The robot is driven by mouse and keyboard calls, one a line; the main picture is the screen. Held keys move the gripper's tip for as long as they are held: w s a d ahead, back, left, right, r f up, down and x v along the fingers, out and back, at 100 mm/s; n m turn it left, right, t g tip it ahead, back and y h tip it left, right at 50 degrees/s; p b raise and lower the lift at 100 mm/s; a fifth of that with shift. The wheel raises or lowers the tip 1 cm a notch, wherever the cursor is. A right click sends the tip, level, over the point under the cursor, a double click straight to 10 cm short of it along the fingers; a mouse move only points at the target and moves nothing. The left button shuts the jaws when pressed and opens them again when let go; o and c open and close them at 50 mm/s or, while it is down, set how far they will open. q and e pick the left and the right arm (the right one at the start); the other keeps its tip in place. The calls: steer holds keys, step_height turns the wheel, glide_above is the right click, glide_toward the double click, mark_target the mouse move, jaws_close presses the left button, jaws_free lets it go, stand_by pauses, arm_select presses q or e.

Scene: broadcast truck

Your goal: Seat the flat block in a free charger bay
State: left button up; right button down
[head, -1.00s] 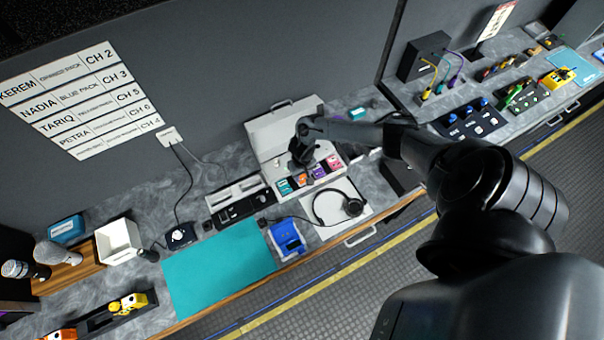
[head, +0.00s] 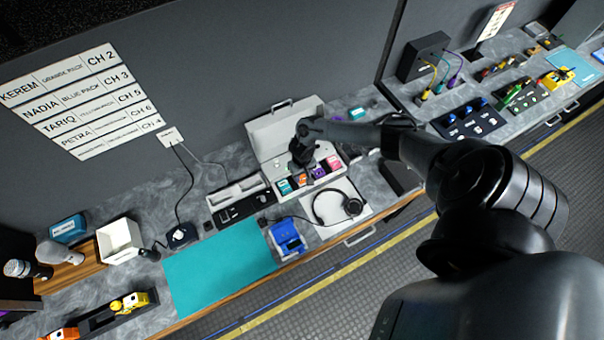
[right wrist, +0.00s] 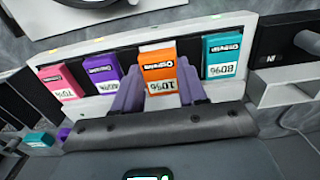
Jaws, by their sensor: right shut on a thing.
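The orange block (right wrist: 158,72), marked 10%, stands in the charger's row (right wrist: 110,42) between a purple block (right wrist: 102,73) and a teal block (right wrist: 221,56) marked 80%. A pink block (right wrist: 60,81) stands at the left end of that row in the right wrist view. My right gripper (right wrist: 158,92) is shut on the orange block, with a finger on each side. The block's lower end is hidden, so I cannot tell how deep it sits. In the head view my right gripper (head: 305,160) is over the open charger case (head: 328,172). My left gripper is not in view.
A headset (head: 338,206) lies on a white pad in front of the case. A blue device (head: 287,238) and a teal mat (head: 220,265) lie to the left. A black-and-white dock (head: 240,202) stands beside the case. The case's raised lid (head: 285,128) is behind my gripper.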

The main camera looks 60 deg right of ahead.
mark_target(302, 177)
stand_by(0.4)
steer(key=shift+f+b, duration=0.5)
steer(key=shift+f, duration=0.25)
steer(key=c, duration=0.5)
jaws_free()
steer(key=shift+c, duration=0.2)
steer(key=shift+r, duration=0.6)
step_height(302, 177, up, 10)
steer(key=p, duration=0.2)
steer(key=shift+f, duration=0.15)
steer(key=shift+s+f, duration=0.1)
